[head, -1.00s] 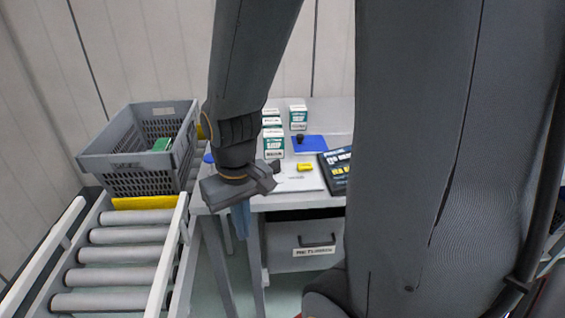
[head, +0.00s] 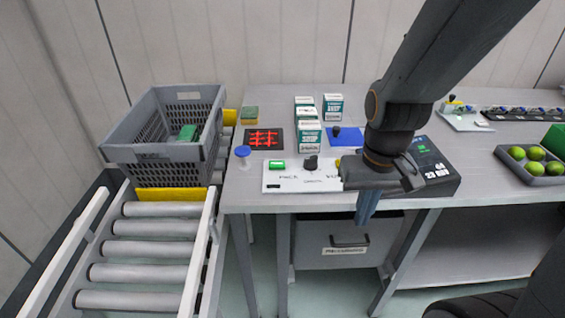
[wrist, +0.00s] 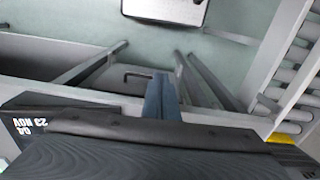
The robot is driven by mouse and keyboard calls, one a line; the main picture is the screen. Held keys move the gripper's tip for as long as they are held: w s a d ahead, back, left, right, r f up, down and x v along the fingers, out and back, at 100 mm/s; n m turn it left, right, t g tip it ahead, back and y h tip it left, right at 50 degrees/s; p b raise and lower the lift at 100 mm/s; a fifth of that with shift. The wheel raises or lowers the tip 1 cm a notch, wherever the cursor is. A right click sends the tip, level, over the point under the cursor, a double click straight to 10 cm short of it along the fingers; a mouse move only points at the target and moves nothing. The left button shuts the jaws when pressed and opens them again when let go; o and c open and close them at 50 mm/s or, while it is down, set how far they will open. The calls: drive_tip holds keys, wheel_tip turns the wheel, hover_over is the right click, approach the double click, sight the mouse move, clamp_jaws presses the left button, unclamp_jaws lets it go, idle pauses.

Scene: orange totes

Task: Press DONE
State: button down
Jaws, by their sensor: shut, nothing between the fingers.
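A white control panel (head: 300,187) lies at the table's front edge. It carries a green button (head: 277,165) at left, a black knob (head: 311,163) in the middle and a yellow part at right, mostly hidden by my gripper. Its lettering is too small to read surely; I cannot make out DONE. My gripper (head: 367,208) points down just in front of the table edge, right of the panel, its blue fingers shut and empty. The fingers also show in the wrist view (wrist: 160,95), above the floor and drawer.
A black device (head: 432,165) with a date display stands right of the panel. Boxes (head: 309,138), a blue pad (head: 345,137) and a black mat with red marks (head: 263,139) lie behind. A grey crate (head: 150,153) sits on the roller conveyor (head: 150,250) at left.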

drive_tip(key=w+r+n+t+p, duration=0.2)
drive_tip(key=w+r+n+p, duration=0.1)
drive_tip(key=w+p, duration=0.3)
wheel_tip(320, 180, up, 7)
drive_tip(key=n+t+y+p, duration=0.4)
drive_tip(key=n+y+p, duration=0.2)
drive_tip(key=n+p, duration=0.65)
hover_over(280, 165)
drive_tip(key=b, duration=0.2)
drive_tip(key=shift+f+n, duration=0.15)
drive_tip(key=shift+n, duration=0.6)
drive_tip(key=shift+f, duration=0.1)
wheel_tip(280, 165, down, 9)
drive_tip(key=b, duration=0.7)
drive_tip(key=shift+r+b, duration=0.2)
drive_tip(key=shift+b, duration=0.15)
drive_tip(key=shift+f, duration=0.1)
drive_tip(key=shift+f+b, duration=0.3)
drive_tip(key=shift+f, duration=0.05)
